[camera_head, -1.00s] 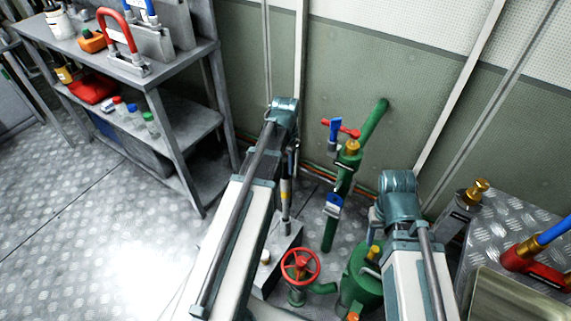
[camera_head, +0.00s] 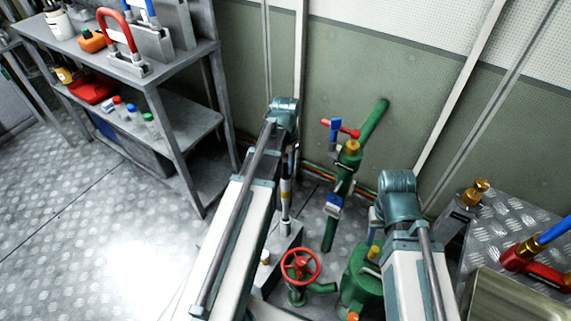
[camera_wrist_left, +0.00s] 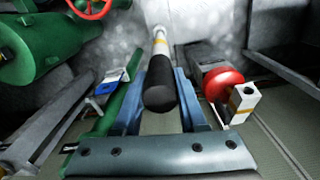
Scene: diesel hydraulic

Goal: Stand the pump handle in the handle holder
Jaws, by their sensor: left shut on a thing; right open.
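The pump handle (camera_wrist_left: 161,75) has a black grip, a white shaft and a yellow band. In the left wrist view my left gripper (camera_wrist_left: 160,92) is shut on the black grip, and the shaft points away from the wrist. In the head view the handle (camera_head: 286,188) hangs about upright beside my left arm. Its lower end is just above or at a grey box (camera_head: 285,248) on the floor; I cannot tell whether they touch. My left fingers are mostly hidden there. I cannot surely identify the handle holder.
A green pipe (camera_head: 343,180) with red and blue levers rises right of the handle. A red handwheel (camera_head: 300,266) and a green tank (camera_head: 360,285) stand in front. A metal shelf (camera_head: 178,110) is at left, a tread-plate bench (camera_head: 520,212) at right. Open floor lies at left.

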